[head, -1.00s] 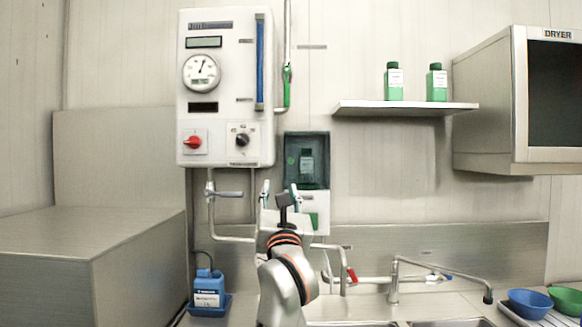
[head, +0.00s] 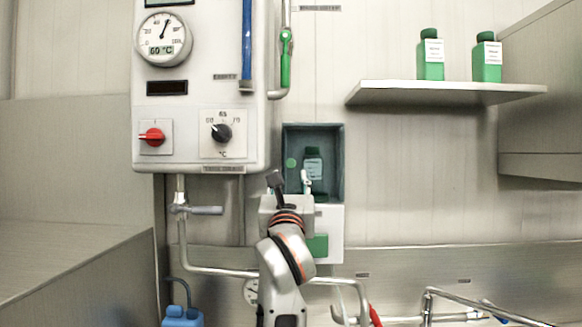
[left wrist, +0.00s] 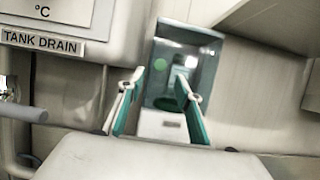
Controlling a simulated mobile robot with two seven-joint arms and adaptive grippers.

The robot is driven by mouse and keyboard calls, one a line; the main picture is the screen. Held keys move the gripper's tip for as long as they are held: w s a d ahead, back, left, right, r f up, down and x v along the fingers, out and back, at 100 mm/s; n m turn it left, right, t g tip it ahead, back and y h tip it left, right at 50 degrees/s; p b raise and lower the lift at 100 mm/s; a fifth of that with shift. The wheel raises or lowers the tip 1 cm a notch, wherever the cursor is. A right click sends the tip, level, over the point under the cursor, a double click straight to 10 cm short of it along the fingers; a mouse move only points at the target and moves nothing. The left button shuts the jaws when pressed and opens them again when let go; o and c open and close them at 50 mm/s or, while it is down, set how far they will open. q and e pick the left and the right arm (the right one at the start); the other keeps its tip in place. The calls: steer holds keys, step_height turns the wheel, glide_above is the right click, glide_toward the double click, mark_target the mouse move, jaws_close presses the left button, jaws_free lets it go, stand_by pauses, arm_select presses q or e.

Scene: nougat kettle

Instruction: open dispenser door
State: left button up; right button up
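The dispenser (head: 333,138) is a dark grey-green box on the wall with a white lower part (head: 334,218) and a green patch there. A green bottle with a white label (head: 313,165) shows inside its upper part. I cannot tell a separate door panel from the recess. My left gripper (head: 293,183) is in front of the dispenser's lower left and hides part of it. In the left wrist view the two teal-padded fingers (left wrist: 160,78) are spread and empty, with the dispenser (left wrist: 188,38) beyond and between them. My right gripper is not in view.
A white control box (head: 190,90) with a gauge and knobs hangs left of the dispenser. A shelf (head: 445,94) with two green bottles is at the right. Pipes (head: 225,271) run below and a valve handle (head: 205,210) sticks out at left. Wall right of the dispenser is clear.

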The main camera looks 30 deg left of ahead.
mark_target(291, 164)
arm_select(q)
steer(key=p+x, duration=0.1)
steer(key=x, duration=0.5)
steer(key=shift+w+a+r+p, duration=0.15)
steer(key=shift+w+r+p, duration=0.1)
steer(key=shift+p, duration=0.15)
steer(key=shift+w+a+r, duration=0.2)
steer(key=shift+w+a, duration=0.1)
steer(key=shift+w, duration=0.2)
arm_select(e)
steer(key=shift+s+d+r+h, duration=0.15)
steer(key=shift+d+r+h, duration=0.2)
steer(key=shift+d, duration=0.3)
arm_select(q)
jaws_close()
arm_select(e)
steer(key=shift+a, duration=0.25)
